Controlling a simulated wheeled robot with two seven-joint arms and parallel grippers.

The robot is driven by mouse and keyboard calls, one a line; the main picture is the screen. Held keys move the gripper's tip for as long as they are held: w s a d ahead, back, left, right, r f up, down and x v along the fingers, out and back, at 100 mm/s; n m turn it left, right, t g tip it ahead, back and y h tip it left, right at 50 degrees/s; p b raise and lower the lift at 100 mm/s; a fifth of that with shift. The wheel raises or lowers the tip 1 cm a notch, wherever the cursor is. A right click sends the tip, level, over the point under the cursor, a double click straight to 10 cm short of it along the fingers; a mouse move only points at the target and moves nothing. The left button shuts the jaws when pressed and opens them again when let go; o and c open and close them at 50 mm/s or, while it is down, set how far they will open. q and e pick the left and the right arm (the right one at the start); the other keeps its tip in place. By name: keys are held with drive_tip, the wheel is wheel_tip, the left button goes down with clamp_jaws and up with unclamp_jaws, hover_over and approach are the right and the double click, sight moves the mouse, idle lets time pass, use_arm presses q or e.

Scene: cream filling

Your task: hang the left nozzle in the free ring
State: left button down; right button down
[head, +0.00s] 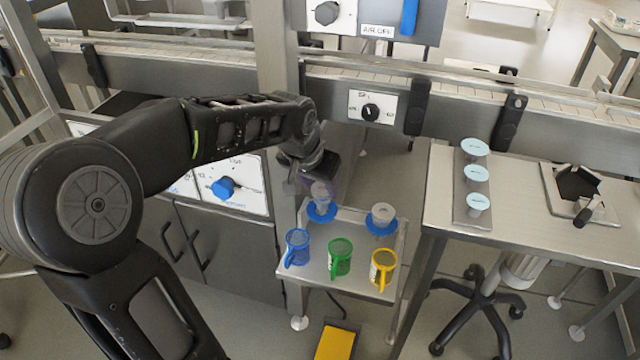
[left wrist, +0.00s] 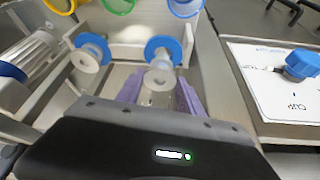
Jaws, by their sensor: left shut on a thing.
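My left gripper (head: 320,184) is shut on the left nozzle (head: 322,198), a pale, translucent piece above a blue ring (head: 322,214) at the back left of the small steel cart. In the left wrist view, the purple fingers (left wrist: 160,98) straddle the nozzle's pale body (left wrist: 160,80), with the blue ring (left wrist: 163,47) just beyond. A second pale nozzle (head: 382,212) stands upright with a blue ring to the right; it also shows in the left wrist view (left wrist: 91,54). I cannot tell whether the blue rings belong to the nozzles or the cart. I cannot single out an empty ring.
Blue (head: 298,247), green (head: 340,257) and yellow (head: 383,268) mugs stand at the cart's front. The steel table (head: 520,220) at right bears a rail with pale-blue discs (head: 475,173) and a black hexagonal fixture (head: 578,185). A conveyor (head: 450,90) runs behind. A control panel (head: 240,190) is close left.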

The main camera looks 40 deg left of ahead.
use_arm(q)
drive_tip(key=shift+f+b, duration=1.05)
drive_tip(key=shift+f, duration=0.25)
idle(0.4)
drive_tip(key=shift+c, duration=1)
unclamp_jaws()
drive_tip(key=shift+r, duration=0.1)
drive_tip(key=shift+r+p, duration=2.75)
drive_tip(key=shift+r, duration=0.7)
